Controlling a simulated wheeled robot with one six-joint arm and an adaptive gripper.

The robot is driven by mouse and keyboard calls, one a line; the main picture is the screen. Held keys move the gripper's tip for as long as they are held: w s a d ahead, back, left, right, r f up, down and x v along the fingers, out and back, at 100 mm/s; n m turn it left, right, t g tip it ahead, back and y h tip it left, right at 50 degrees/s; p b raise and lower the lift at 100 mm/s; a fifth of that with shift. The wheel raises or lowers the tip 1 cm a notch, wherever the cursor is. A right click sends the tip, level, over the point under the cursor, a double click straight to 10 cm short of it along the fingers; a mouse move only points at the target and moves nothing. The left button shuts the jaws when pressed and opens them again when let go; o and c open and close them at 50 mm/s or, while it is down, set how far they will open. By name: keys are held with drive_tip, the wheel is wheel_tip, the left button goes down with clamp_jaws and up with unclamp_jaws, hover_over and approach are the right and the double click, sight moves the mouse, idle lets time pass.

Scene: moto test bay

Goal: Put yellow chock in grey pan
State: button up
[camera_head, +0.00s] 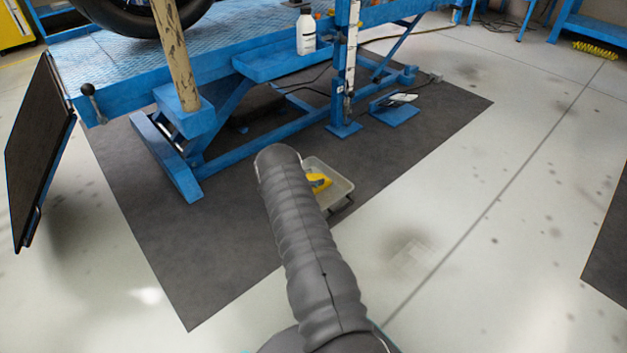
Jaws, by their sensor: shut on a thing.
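The yellow chock (318,182) shows just right of my grey arm, within the outline of the pan. My arm hides its left part, and I cannot tell whether it touches the pan floor or is held above it. The grey pan (343,187) is a shallow, light grey tray on the dark mat, with its left side hidden behind my arm. My arm crosses the middle of the view, and its end is hidden behind the upper link. I cannot make out my gripper or its fingers. Small dark parts show at the pan's near right edge; I cannot tell what they are.
A blue lift (225,66) with a wheel on its deck stands behind the pan. A white bottle (306,32) stands on its side tray. A dark tilted panel (38,155) is at the left.

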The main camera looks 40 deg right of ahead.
drive_tip(key=shift+f, duration=0.25)
drive_tip(key=shift+f, duration=0.15)
drive_tip(key=o, duration=1.5)
